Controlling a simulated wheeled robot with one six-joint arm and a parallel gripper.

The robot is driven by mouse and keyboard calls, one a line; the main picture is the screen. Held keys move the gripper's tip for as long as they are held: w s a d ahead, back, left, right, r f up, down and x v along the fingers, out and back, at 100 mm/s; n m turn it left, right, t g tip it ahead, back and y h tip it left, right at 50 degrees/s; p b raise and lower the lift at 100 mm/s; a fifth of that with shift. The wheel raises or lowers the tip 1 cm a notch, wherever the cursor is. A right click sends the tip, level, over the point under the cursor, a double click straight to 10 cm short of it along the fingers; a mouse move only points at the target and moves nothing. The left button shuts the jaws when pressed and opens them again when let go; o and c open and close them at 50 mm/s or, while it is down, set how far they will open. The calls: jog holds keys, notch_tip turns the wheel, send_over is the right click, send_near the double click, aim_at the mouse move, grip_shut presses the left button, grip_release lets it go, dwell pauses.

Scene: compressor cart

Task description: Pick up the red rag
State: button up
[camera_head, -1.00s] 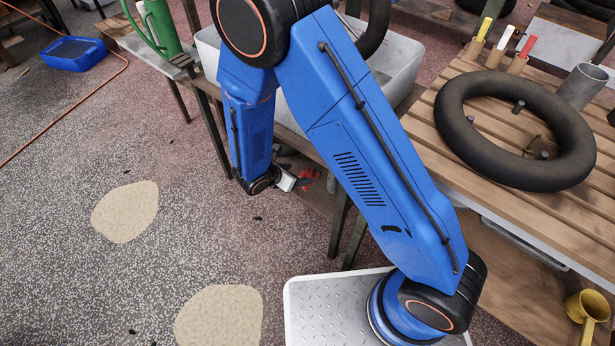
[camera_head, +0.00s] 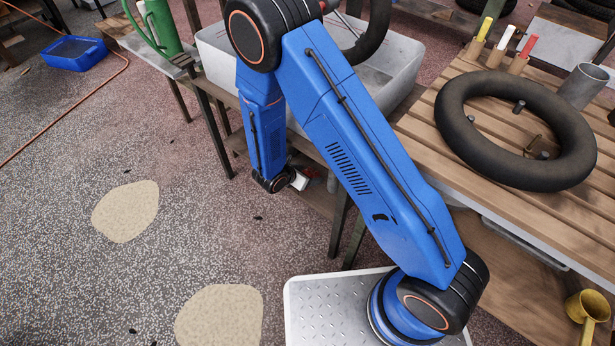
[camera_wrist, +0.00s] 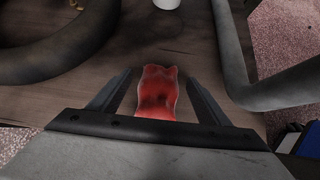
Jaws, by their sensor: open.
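The red rag (camera_wrist: 158,92) lies on a brown wooden shelf (camera_wrist: 130,50) in the wrist view. It is a crumpled upright strip in the picture, and its near end is hidden behind my gripper's body. My gripper (camera_wrist: 158,84) is open, with one dark finger on each side of the rag and a gap between each finger and the cloth. In the head view my gripper (camera_head: 300,181) reaches in at the low shelf under the bench, and the rag there is mostly hidden.
A dark ring-shaped tube (camera_wrist: 50,55) lies left of the rag, and a dark bench leg or bar (camera_wrist: 235,60) stands to the right. A white round object (camera_wrist: 166,4) is at the far edge. In the head view a grey tub (camera_head: 400,75) sits above the shelf.

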jog(key=c, duration=1.1)
jog(key=shift+c, duration=0.2)
jog(key=shift+r, duration=0.15)
